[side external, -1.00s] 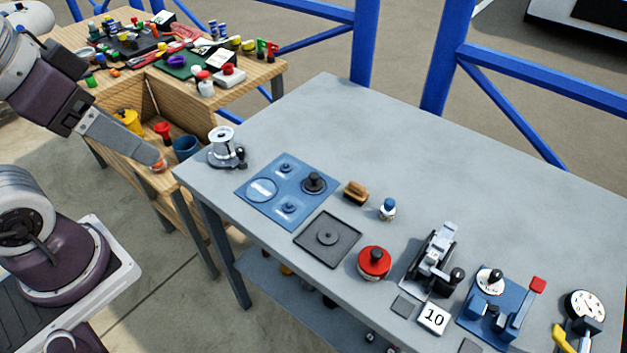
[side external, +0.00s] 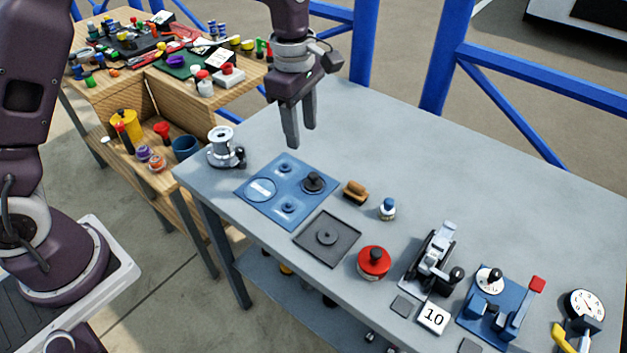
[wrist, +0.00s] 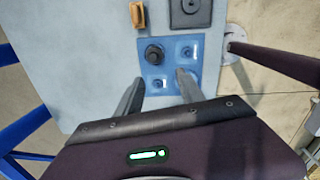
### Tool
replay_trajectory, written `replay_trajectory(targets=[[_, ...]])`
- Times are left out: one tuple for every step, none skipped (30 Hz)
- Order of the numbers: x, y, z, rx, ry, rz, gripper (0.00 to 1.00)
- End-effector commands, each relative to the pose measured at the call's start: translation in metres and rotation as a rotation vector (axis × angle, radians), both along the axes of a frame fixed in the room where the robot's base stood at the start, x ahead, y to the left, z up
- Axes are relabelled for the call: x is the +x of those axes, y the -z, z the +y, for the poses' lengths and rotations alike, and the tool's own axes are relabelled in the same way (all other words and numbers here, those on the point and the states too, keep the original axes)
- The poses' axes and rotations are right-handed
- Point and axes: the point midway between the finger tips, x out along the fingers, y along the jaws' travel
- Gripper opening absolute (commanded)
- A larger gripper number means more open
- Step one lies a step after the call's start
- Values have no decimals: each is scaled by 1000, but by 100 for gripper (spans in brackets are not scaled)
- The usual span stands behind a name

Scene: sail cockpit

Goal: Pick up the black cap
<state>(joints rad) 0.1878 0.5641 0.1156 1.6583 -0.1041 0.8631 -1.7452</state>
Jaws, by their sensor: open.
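The black cap (side external: 313,181) sits on the blue plate (side external: 245,197) on the grey table, at the plate's right corner in the side view. The black cap also shows in the wrist view (wrist: 154,54), on the blue plate (wrist: 171,73). My gripper (side external: 302,137) is open and empty, pointing down above the table, higher than the cap and apart from it. In the wrist view my gripper (wrist: 158,77) shows its two spread fingers, with the cap beyond their tips. The right finger hides part of the plate.
A metal winch (side external: 221,148) stands beside the plate. A brown brush-like block (side external: 355,192), a dark square tray (side external: 340,251) and a red round piece (side external: 373,263) are nearby. A wooden bench (side external: 75,85) with many small items stands at left. The far table is clear.

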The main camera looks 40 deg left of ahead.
Motion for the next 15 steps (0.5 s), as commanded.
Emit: replay_trajectory(targets=[[9, 24, -4, 6, -83, 29, 45], [14, 34, -6, 9, -131, 40, 45], [17, 45, -7, 12, -179, 51, 45], [19, 51, -8, 13, -206, 56, 45], [21, 56, -9, 15, -225, 60, 45], [22, 61, -9, 16, -241, 63, 45], [22, 65, -9, 16, -246, 63, 45], [22, 69, -9, 17, -249, 64, 45], [22, 75, -9, 17, -249, 65, 45], [22, 79, -9, 16, -248, 65, 45], [22, 84, -9, 16, -248, 66, 45], [22, 91, -9, 16, -248, 66, 45], [23, 97, -9, 16, -248, 67, 45], [23, 103, -9, 16, -247, 66, 45], [24, 111, -9, 16, -247, 66, 45]])
